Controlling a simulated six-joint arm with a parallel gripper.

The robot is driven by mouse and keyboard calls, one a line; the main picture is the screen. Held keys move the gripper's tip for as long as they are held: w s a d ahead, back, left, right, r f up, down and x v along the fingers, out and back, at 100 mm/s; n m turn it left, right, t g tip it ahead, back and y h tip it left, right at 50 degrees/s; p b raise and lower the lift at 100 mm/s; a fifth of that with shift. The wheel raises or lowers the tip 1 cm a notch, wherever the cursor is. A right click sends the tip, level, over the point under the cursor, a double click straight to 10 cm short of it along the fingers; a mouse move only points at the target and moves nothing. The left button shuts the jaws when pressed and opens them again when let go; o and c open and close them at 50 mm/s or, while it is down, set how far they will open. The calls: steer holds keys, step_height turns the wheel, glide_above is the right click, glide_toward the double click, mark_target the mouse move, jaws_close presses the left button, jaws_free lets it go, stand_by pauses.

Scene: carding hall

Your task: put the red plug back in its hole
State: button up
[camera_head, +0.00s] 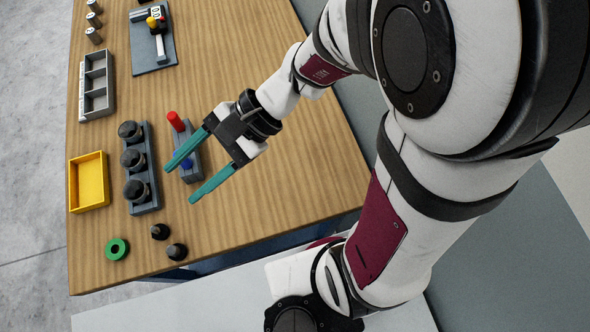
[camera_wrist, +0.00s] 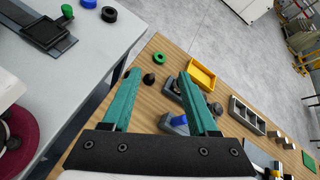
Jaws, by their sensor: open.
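The red plug (camera_head: 176,121) shows in the head view at the far end of a small grey block (camera_head: 194,162). I cannot tell whether it sits in a hole; its lower end is unclear. A blue plug (camera_head: 187,163) is at the block's near end, partly behind a finger. My gripper (camera_head: 179,186) is open, its two teal fingers pointing left and down over the block's near end, with nothing between them. In the wrist view, the blue plug (camera_wrist: 180,121) and block (camera_wrist: 168,126) show between the fingers (camera_wrist: 158,75); the red plug is not visible there.
Left of the block stands a grey rack (camera_head: 154,182) with several dark knobs. A yellow tray (camera_head: 88,181), green ring (camera_head: 117,249), two black pegs (camera_head: 168,242) and a compartment tray (camera_head: 97,85) lie around.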

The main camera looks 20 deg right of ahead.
steer(key=s+d+n+t+h, duration=0.1)
steer(key=s+d+n+h, duration=0.2)
steer(key=d, duration=0.4)
steer(key=s+d+n+h, duration=0.2)
steer(key=s+d+h, duration=0.2)
steer(key=d+h, duration=0.2)
steer(key=shift+s+d+n+t+h, duration=0.4)
steer(key=shift+d, duration=0.5)
